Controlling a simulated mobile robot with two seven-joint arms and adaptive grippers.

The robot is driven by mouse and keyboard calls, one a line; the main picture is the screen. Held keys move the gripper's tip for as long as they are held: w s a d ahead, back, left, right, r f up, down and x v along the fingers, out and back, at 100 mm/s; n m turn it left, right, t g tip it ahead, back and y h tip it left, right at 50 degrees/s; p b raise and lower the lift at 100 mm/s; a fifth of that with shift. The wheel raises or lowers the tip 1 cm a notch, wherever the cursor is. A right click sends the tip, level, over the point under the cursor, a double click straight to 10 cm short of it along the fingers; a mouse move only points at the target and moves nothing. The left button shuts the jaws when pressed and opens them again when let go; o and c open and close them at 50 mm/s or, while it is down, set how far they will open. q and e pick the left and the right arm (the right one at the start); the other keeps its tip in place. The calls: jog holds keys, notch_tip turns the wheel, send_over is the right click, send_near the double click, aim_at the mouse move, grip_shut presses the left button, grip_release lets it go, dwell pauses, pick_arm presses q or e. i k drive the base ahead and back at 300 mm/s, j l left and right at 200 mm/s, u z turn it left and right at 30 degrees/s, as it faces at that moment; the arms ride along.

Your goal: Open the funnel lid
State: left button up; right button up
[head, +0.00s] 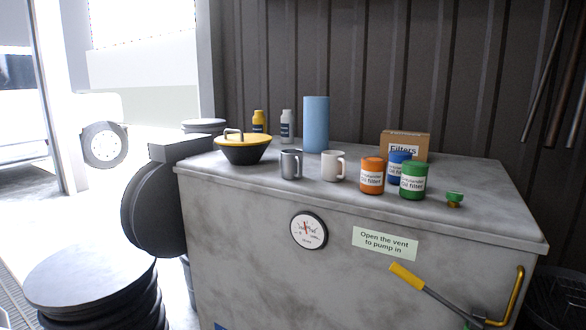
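The funnel (243,156) is a black bowl shape at the left end of the grey tank top. Its yellow lid (256,140) lies flat over the funnel's mouth and looks shut. A bent metal handle (233,131) stands up on the lid's left part. Neither of my grippers shows in the head view.
A grey mug (291,165), a white mug (332,167) and a blue cylinder (316,125) stand right of the funnel. Two bottles (287,127) stand behind it. Several oil filters (372,176), a filters box (405,142) and a green-topped cap (455,198) are further right.

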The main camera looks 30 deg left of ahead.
aim_at(241, 138)
jog(key=u, duration=1.25)
